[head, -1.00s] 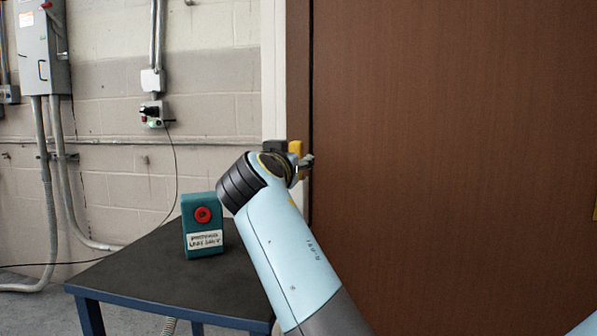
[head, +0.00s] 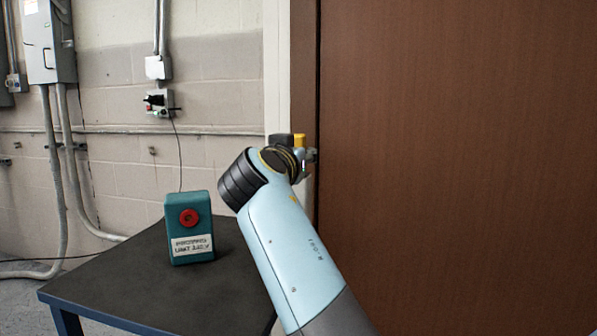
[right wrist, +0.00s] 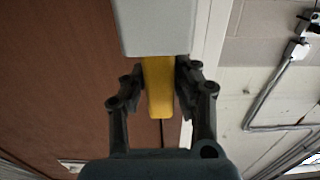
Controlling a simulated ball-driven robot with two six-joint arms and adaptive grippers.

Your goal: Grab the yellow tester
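The yellow tester (right wrist: 158,90) is between the two fingers of my right gripper (right wrist: 158,88) in the right wrist view. Both finger pads appear to press its sides. A pale grey block (right wrist: 155,28) adjoins its upper end there; I cannot tell whether it is part of the tester. In the head view a small yellow part (head: 299,140) shows at the end of my right arm, beside the dark gripper body (head: 281,141). The fingers are mostly hidden there. My left gripper is not in view.
A dark table (head: 130,285) stands at lower left, bearing a teal box (head: 190,237) with a red button and a label. A brown door (head: 450,150) fills the right side. Conduits and a grey electrical cabinet (head: 50,40) are on the block wall.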

